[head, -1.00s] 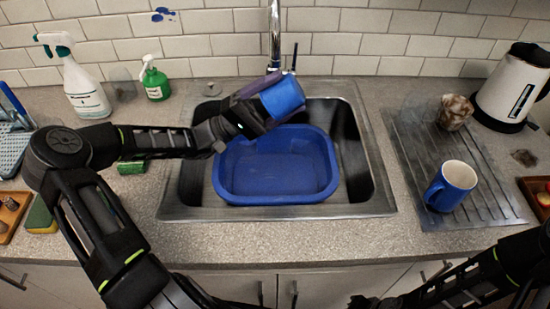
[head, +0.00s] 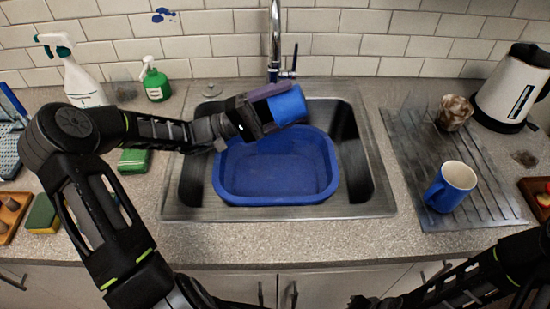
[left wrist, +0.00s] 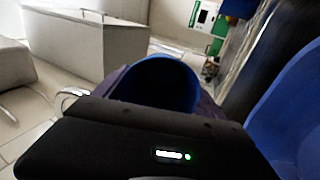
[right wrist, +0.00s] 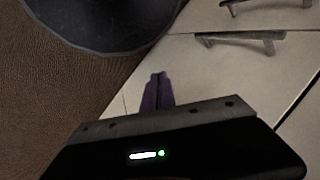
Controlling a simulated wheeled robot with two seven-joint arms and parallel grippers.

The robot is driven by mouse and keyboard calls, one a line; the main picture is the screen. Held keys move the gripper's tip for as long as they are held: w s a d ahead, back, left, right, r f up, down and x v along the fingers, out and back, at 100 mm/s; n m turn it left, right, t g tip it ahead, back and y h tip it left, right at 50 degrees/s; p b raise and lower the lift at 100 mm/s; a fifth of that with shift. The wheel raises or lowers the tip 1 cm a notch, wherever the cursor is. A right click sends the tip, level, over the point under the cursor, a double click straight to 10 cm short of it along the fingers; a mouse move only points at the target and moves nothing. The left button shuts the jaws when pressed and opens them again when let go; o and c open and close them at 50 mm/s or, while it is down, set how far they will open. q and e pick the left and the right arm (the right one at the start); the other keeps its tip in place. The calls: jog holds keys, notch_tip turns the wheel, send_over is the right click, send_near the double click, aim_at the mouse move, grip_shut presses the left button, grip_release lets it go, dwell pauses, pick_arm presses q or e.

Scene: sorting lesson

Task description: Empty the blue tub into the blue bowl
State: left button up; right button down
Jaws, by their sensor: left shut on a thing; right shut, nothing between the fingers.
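The blue tub (head: 288,105) is held on its side, tilted, over the back of the large blue bowl (head: 285,198) in the sink. My left gripper (head: 262,108) is shut on the tub. In the left wrist view the tub (left wrist: 165,82) shows a dark round end between the fingers; I cannot make out any contents. The bowl's wall (left wrist: 292,110) is at the right of that view. The visible bowl floor looks bare. My right gripper (right wrist: 157,92) is shut and empty, low in front of the cupboard doors.
The tap (head: 275,45) stands close behind the tub. A blue mug (head: 451,187) and a crumpled brown-and-white thing (head: 454,112) are on the drainer at right. A kettle (head: 512,88) stands behind. Spray bottles (head: 80,82) and sponges (head: 43,214) are at left.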

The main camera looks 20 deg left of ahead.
pick_arm(q)
jog(key=shift+d+f+g, duration=0.3)
jog(key=shift+f, duration=0.5)
jog(key=shift+w+a+y, duration=0.1)
jog(key=shift+a+y, duration=0.05)
jog(key=shift+y, duration=0.15)
pick_arm(e)
jog(key=shift+f, duration=0.35)
